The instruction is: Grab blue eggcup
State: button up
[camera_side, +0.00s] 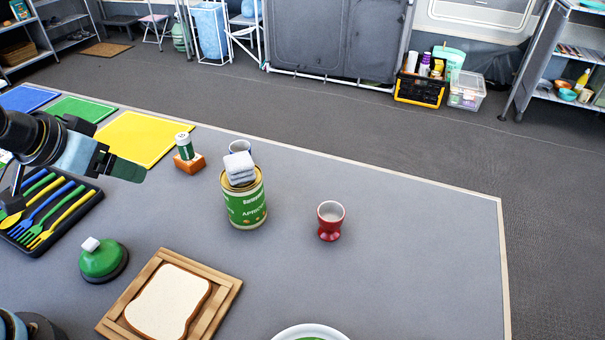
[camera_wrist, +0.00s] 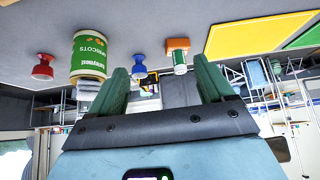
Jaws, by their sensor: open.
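The blue eggcup (camera_side: 240,147) stands on the grey table behind the apricot can; in the side view only its pale rim and a little blue show. In the wrist view, which looks upside down, the blue eggcup (camera_wrist: 139,67) is whole, between the can and a wooden block, and it appears between my fingers, nearer the left one. My gripper (camera_side: 126,168) is above the table at the left in the side view, apart from the eggcup. Its two green fingers (camera_wrist: 161,78) are open with nothing between them.
Bread on a board (camera_side: 228,285), a green bell-shaped item (camera_side: 102,260) and a cutlery tray lie nearer.

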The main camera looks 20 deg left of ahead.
dwell(0.4)
jog(key=n+t+h, duration=0.4)
jog(key=n+h, duration=0.1)
jog(key=n, duration=2.7)
send_near(246, 149)
jog(key=shift+m, duration=0.3)
jog(key=shift+d+x, duration=0.15)
jog(key=shift+x, duration=2.25)
jog(key=shift+d+x, duration=0.15)
jog(key=shift+x, duration=2.25)
jog(key=shift+s+r, duration=0.1)
jog(key=c, duration=1)
